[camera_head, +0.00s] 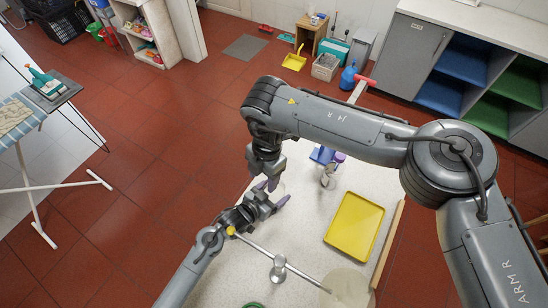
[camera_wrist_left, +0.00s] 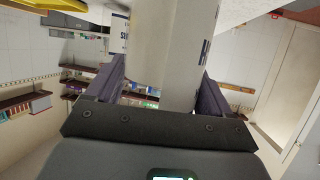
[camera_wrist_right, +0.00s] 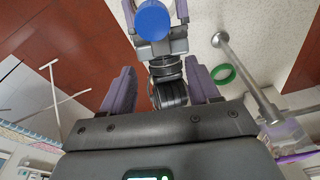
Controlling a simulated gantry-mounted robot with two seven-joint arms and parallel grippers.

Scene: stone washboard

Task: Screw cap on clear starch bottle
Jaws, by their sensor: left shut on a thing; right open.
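My left gripper (camera_wrist_left: 161,74) is shut on a pale bottle (camera_wrist_left: 165,45) with dark lettering, which stands between its fingers in the left wrist view. In the right wrist view a round blue cap (camera_wrist_right: 152,20) shows from above, between the fingertips of the left gripper and hiding the bottle below it. I cannot tell how tightly the cap sits. My right gripper (camera_wrist_right: 160,72) is open with nothing between its fingers. In the head view the right gripper (camera_head: 268,172) hangs close to the left gripper (camera_head: 270,198), and the bottle is hidden there.
A yellow tray (camera_head: 355,226) lies on the pale counter (camera_head: 300,225). A metal faucet (camera_head: 279,268) stands at the front, with a green ring (camera_wrist_right: 223,75) beside it. Bottles (camera_head: 328,174) stand behind the grippers. An ironing board (camera_head: 20,115) is far left.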

